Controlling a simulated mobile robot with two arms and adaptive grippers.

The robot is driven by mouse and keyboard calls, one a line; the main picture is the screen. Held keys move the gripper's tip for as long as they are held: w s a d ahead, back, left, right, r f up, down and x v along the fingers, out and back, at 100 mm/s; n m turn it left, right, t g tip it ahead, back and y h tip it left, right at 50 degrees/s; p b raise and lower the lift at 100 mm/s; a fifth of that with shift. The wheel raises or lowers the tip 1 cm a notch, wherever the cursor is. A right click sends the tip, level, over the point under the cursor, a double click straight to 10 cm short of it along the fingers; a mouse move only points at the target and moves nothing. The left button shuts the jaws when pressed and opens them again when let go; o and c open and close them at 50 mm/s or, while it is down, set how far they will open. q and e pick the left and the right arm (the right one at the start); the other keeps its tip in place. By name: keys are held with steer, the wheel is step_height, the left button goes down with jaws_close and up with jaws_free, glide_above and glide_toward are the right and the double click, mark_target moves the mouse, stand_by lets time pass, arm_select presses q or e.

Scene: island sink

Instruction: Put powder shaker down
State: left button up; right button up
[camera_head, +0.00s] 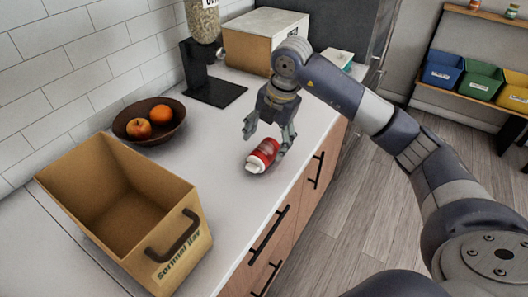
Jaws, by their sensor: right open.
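The powder shaker (263,156) is a small red cylinder with a white end. It lies tilted or on its side on the white countertop (215,175), near the front edge. My right gripper (270,139) points down just above and behind it. Its fingers are open, one to the left and one close to the shaker's right side. I cannot tell whether that finger touches the shaker. My left gripper is not in view.
An empty wooden box (75,178) with a dark handle stands at the front left. Behind it is a brown bowl (149,136) with fruit. A dispenser on a black stand (215,85) and a cardboard box (262,40) stand farther back. Bare counter surrounds the shaker.

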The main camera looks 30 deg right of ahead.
mark_target(266, 148)
steer(key=x, duration=0.2)
steer(key=p+x, duration=0.1)
steer(key=x, duration=0.1)
steer(key=shift+s+d+f, duration=0.15)
steer(key=shift+f, duration=0.45)
steer(key=shift+c, duration=0.8)
steer(key=c, duration=1.2)
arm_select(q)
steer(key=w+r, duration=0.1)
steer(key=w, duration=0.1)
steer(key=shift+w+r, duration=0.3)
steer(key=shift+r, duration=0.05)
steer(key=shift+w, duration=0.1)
